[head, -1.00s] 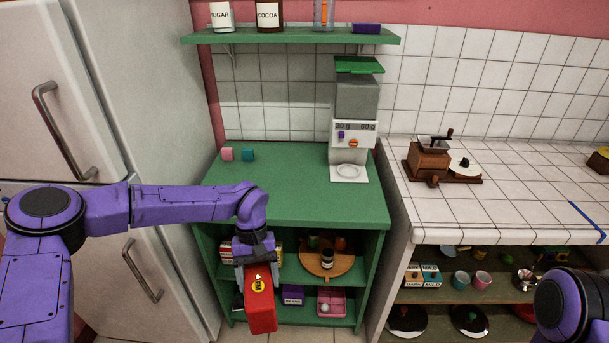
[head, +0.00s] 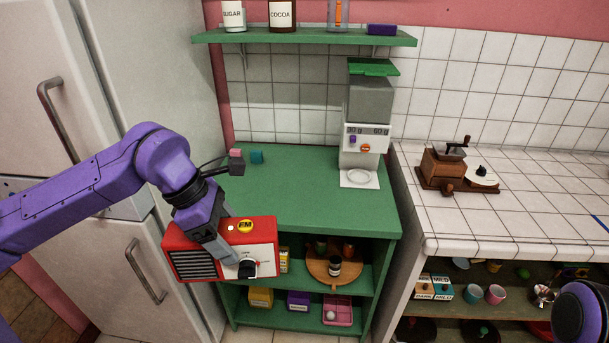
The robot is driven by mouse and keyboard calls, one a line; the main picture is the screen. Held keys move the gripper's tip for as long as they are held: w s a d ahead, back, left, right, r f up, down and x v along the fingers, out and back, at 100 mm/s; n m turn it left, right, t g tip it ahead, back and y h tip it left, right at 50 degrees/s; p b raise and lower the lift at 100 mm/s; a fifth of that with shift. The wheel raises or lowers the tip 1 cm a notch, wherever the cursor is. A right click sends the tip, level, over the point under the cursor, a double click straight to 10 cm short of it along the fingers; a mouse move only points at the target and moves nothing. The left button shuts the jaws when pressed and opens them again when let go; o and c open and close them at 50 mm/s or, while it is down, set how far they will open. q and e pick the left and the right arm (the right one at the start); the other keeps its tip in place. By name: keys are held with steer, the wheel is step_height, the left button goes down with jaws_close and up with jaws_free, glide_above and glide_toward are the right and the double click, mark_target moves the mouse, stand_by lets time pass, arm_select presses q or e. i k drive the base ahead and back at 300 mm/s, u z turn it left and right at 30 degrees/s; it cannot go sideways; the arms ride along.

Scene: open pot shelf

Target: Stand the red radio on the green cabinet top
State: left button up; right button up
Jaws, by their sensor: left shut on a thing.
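The red radio (head: 197,240) has a dark speaker grille, a white dial panel and a yellow FM label. My left gripper (head: 226,250) is shut on it, with its fingers across the radio's front. The radio is held at the front left of the green cabinet, in front of its top edge, and hides part of the shelves. The green cabinet top (head: 300,195) is mostly bare. My right arm shows only as a purple part at the lower right corner; its gripper is out of view.
A white dispenser (head: 362,140) stands at the back right. A green wall shelf (head: 300,37) with jars hangs above. A fridge (head: 165,80) is at left, a tiled counter (head: 520,215) at right.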

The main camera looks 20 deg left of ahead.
mark_target(284, 195)
steer(key=i, duration=0.9)
